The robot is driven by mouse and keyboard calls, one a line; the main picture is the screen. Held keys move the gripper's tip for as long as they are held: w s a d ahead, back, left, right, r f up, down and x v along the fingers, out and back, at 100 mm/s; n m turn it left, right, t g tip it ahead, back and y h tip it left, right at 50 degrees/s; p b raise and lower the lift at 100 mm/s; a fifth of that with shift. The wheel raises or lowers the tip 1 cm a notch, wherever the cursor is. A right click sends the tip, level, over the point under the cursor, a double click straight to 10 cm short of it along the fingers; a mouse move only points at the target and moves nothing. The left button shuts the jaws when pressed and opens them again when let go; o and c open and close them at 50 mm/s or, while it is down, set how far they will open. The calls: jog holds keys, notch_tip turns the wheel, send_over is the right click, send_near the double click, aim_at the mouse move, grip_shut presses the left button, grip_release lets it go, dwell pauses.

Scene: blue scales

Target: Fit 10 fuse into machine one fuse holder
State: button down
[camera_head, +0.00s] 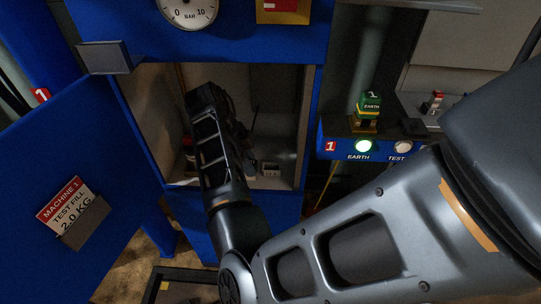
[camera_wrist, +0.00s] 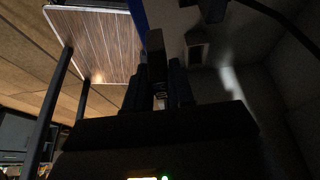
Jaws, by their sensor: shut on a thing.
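My gripper (camera_wrist: 160,88) shows in the wrist view as dark fingers closed around a small pale piece (camera_wrist: 160,101), which looks like the fuse; its rating cannot be read. In the head view my dark forearm and wrist reach into the open blue cabinet of machine 1 (camera_head: 311,130), and the fingertips are hard to make out against the dark interior. A small pale box (camera_head: 270,169) sits low at the cabinet's back right. The wrist view shows a small box-shaped fitting (camera_wrist: 197,48) ahead of the fingers; I cannot tell whether either is the fuse holder.
The blue door (camera_head: 65,170), labelled machine 1, test fill 2.0 KG, hangs open at left.

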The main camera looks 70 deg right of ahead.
jog(key=s+d, duration=0.1)
jog(key=d, duration=0.1)
jog(key=s+d, duration=0.1)
jog(key=d, duration=0.2)
jog(key=s+d+p, duration=0.1)
jog(key=d, duration=0.1)
jog(key=shift+s+d, duration=0.15)
jog(key=shift+s, duration=0.2)
notch_tip(320, 180, down, 4)
jog(key=shift+r, duration=0.2)
jog(key=c, duration=1)
grip_release()
jog(key=shift+o, duration=0.2)
jog(key=shift+w, duration=0.1)
jog(key=v, duration=0.7)
jog(key=shift+r, duration=0.3)
jog(key=shift+w, duration=0.1)
